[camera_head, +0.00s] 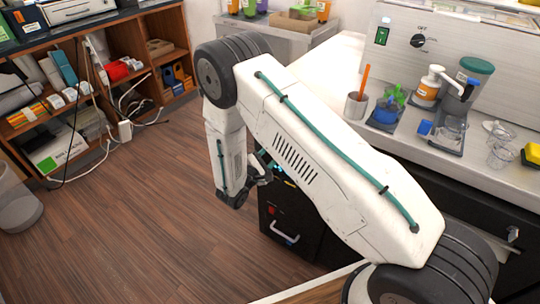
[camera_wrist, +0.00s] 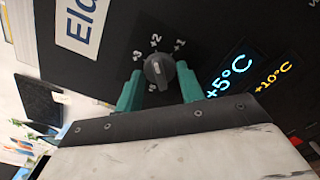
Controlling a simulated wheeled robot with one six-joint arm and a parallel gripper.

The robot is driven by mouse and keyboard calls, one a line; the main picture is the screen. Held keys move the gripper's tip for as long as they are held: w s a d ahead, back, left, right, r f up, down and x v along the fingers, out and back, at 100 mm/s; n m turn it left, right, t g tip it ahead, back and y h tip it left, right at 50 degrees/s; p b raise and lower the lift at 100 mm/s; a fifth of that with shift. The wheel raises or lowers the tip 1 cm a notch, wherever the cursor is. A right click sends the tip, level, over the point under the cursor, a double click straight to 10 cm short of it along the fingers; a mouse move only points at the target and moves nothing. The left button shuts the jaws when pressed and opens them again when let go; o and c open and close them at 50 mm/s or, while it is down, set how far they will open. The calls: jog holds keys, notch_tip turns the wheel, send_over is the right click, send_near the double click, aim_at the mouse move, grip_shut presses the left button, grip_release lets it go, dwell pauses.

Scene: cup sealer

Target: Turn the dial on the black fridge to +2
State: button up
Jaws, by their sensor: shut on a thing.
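The grey dial (camera_wrist: 158,68) sits on the face of the black fridge (camera_wrist: 100,80), with +3, +2 and +1 printed around its upper side and another mark below it. A small light mark shows on the dial, but I cannot tell for sure which number it points to. My gripper (camera_wrist: 159,82) has its two teal fingers on either side of the dial and is shut on it. In the head view the black fridge (camera_head: 278,222) stands under the counter, and my arm hides most of its front. My gripper is mostly hidden there too.
Beside the dial are a blue +5°C display (camera_wrist: 229,76) and a yellow +10°C one (camera_wrist: 271,75). The counter (camera_head: 350,135) above holds a cup with an orange stick (camera_head: 356,104), bottles and glasses. The wooden floor (camera_head: 130,225) at left is clear.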

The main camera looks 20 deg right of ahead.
jog(key=shift+s, duration=0.1)
dwell(0.4)
jog(key=o, duration=1)
jog(key=v, duration=0.7)
jog(key=shift+s+a, duration=0.25)
jog(key=shift+s, duration=0.05)
